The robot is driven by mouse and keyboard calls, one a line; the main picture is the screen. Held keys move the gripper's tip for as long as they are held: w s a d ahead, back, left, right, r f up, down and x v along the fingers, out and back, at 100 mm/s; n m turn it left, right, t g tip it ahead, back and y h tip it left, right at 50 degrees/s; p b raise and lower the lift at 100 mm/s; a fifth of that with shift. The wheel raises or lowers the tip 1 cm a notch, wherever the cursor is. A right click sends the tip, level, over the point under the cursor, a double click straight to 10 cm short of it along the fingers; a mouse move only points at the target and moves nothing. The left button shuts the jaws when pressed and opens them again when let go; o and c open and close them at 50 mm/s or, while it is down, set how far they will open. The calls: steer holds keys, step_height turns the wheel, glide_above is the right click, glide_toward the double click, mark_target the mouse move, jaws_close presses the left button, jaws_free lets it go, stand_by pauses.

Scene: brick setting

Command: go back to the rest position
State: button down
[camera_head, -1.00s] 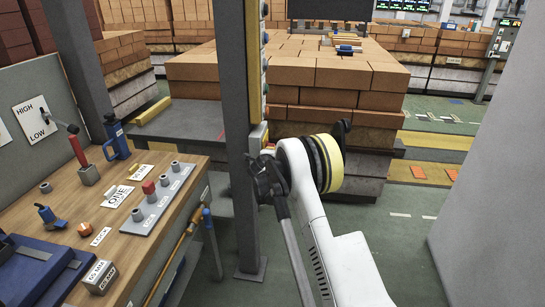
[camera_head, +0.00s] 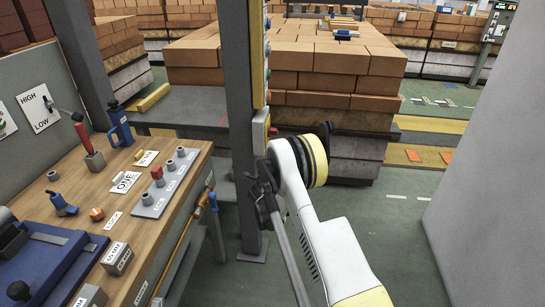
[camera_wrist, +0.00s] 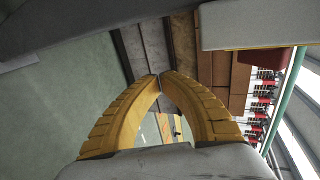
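My gripper (camera_wrist: 160,75) has two curved yellow ribbed fingers in the wrist view. Their tips meet, with nothing visible held between them. Past the tips are grey slabs and brown brick stacks, seen sideways. In the head view my white arm reaches up from the bottom, with a yellow and black joint in front of the brick pile (camera_head: 330,60). I cannot make out the gripper fingers in the head view.
A grey post (camera_head: 240,110) stands close beside my arm. A grey wall (camera_head: 490,170) fills the right. Green floor (camera_head: 400,230) is open between.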

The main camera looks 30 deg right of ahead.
steer(key=shift+s+a+f, duration=0.15)
steer(key=shift+s+f, duration=0.1)
steer(key=shift+f, duration=0.1)
steer(key=shift+r, duration=0.1)
steer(key=s+a+r+n+g+y, duration=0.1)
steer(key=s+a+r+n, duration=0.15)
steer(key=r, duration=0.55)
steer(key=s+a+r+n, duration=0.2)
steer(key=r+n, duration=0.1)
steer(key=r, duration=0.5)
steer(key=s+a+r+n+g+y, duration=0.15)
steer(key=s+a+r+n, duration=0.4)
steer(key=s+r, duration=0.6)
steer(key=s+a+n+y, duration=0.1)
steer(key=s+a+n, duration=0.2)
steer(key=s, duration=0.7)
steer(key=s+a+n+g+y, duration=0.1)
steer(key=s+a+n, duration=0.3)
steer(key=s, duration=0.6)
steer(key=s+a+n+y, duration=0.3)
steer(key=s+n, duration=0.3)
steer(key=s, duration=0.4)
steer(key=shift+a+f+n+g, duration=0.3)
steer(key=shift+a+n+g, duration=0.1)
steer(key=shift+a, duration=0.1)
